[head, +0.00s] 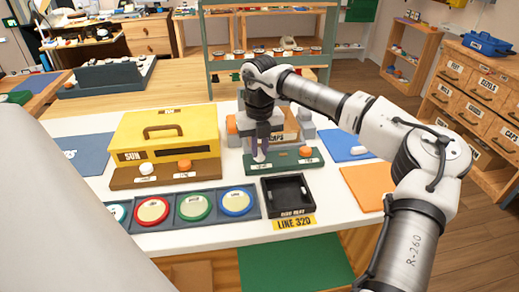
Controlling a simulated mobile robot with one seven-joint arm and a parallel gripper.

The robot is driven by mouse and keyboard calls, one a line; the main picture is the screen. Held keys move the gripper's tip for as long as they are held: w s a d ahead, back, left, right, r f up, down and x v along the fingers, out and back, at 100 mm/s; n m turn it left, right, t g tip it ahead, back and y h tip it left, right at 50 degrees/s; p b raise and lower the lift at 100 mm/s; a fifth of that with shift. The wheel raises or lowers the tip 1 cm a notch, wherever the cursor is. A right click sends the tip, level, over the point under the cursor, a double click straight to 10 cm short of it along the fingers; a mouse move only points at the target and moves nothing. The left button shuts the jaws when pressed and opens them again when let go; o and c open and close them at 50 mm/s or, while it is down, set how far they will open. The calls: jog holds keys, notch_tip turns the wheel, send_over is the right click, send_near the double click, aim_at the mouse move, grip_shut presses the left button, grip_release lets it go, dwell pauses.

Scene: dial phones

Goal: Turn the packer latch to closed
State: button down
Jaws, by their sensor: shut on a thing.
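An orange knob (305,153) is at the right of that base and a white upright handle (259,156) at the left. I cannot read any packer or closed marking. My gripper (262,148) points down at the white handle and is shut on it; the fingers partly hide it. My wrist also covers part of the machine.
A yellow SUN box (166,136) with its own white and orange knobs stands just left. Blue (347,142) and orange (364,180) mats lie right.

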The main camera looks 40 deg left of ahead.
aim_at(259, 151)
jog(key=shift+m, duration=0.6)
jog(key=shift+r, duration=0.1)
jog(key=c, duration=1.4)
grip_release()
jog(key=shift+c, duration=0.2)
notch_tip(259, 151, up, 14)
jog(key=b, duration=0.1)
